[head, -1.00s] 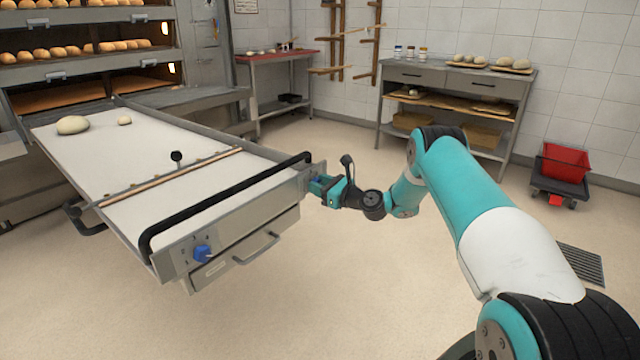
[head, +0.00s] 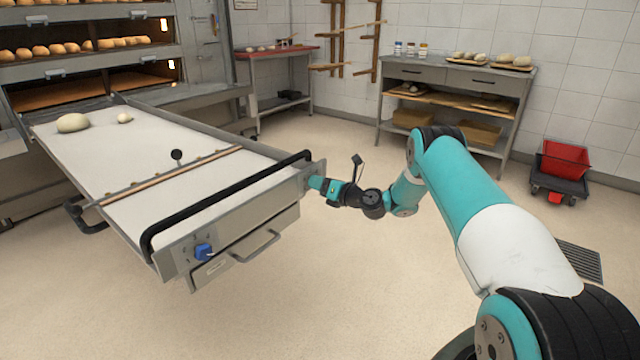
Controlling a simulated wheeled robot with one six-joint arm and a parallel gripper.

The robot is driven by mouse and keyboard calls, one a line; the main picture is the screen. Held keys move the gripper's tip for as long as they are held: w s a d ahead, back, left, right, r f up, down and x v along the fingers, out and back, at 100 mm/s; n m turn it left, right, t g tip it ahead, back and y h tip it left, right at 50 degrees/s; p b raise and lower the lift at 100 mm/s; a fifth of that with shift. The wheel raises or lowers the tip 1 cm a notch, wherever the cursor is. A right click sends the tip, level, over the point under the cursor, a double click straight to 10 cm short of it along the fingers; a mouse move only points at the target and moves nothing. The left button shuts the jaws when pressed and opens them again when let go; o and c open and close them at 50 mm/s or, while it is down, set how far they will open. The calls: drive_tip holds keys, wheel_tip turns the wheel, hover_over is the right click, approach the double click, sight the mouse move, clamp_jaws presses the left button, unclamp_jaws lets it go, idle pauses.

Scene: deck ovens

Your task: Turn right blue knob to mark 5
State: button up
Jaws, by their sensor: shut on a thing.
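The loader (head: 240,222) has a steel front panel with a blue knob (head: 203,251) at its left end; small marks around this knob are too small to read. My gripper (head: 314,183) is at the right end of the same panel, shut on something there. The right blue knob and its marks are hidden behind my gripper, so its setting does not show. My arm reaches in from the right, with the wrist roughly level.
A black bar (head: 230,200) runs along the loader's front edge, above the panel. A grey handle (head: 256,247) sticks out below the panel. Two dough pieces (head: 73,123) lie on the white belt. The floor in front is clear. A red bin (head: 565,160) on a trolley stands far right.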

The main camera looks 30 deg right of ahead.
idle(0.4)
drive_tip(key=o, duration=0.9)
drive_tip(key=b+v, duration=1.7)
drive_tip(key=b, duration=0.2)
drive_tip(key=shift+s+d, duration=0.1)
drive_tip(key=shift+s, duration=0.15)
